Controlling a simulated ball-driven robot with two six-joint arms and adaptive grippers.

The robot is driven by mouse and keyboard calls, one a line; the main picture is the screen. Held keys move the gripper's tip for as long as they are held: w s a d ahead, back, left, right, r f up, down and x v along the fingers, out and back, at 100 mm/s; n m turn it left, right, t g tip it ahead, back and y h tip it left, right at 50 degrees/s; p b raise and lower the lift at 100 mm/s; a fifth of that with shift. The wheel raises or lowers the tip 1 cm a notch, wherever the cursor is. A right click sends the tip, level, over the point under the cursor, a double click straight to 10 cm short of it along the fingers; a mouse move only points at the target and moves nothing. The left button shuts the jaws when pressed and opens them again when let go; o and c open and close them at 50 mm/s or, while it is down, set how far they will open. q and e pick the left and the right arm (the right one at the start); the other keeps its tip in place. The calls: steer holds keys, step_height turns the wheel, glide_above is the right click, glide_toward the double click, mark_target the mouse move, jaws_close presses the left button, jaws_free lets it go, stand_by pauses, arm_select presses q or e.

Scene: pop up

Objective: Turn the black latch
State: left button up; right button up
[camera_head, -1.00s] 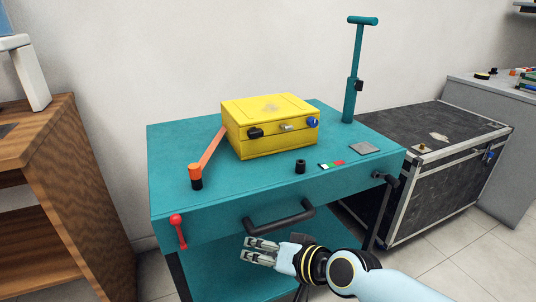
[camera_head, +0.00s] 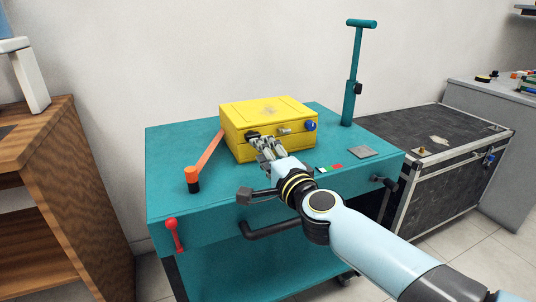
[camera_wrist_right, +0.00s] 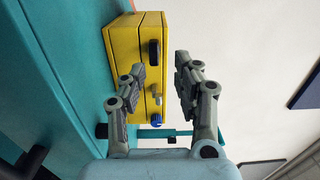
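The yellow box (camera_head: 268,117) sits on the teal table. The black latch (camera_head: 252,135) is on the left part of the box's front face, and it also shows in the right wrist view (camera_wrist_right: 154,52). My right gripper (camera_head: 264,143) is close in front of the box, by the latch. In the right wrist view its fingers (camera_wrist_right: 160,66) are apart, with the latch just ahead between their tips. I see no grip on it. A metal catch (camera_head: 284,131) and a blue knob (camera_head: 310,125) are to the latch's right. My left gripper is not in view.
The teal table (camera_head: 165,145) also bears an orange lever (camera_head: 207,157), a grey pad (camera_head: 362,152) and a tall teal T-handle (camera_head: 352,75). A red lever (camera_head: 173,232) and a black bar handle (camera_head: 262,231) are on its front. A black case (camera_head: 425,145) stands at right.

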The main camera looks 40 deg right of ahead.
mark_target(252, 136)
steer(key=shift+w+d+f+m+h, duration=0.15)
steer(key=shift+d+f+m+h, duration=0.2)
steer(key=shift+d, duration=0.25)
steer(key=shift+w+d, duration=0.15)
steer(key=shift+w, duration=0.05)
steer(key=b+x, duration=0.1)
steer(key=x, duration=0.6)
steer(key=shift+w+f, duration=0.15)
steer(key=shift+w, duration=0.05)
jaws_close()
steer(key=m, duration=0.4)
steer(key=shift+s, duration=0.1)
steer(key=m, duration=0.8)
steer(key=shift+m, duration=0.25)
steer(key=m, duration=0.5)
steer(key=shift+o, duration=1.3)
jaws_free()
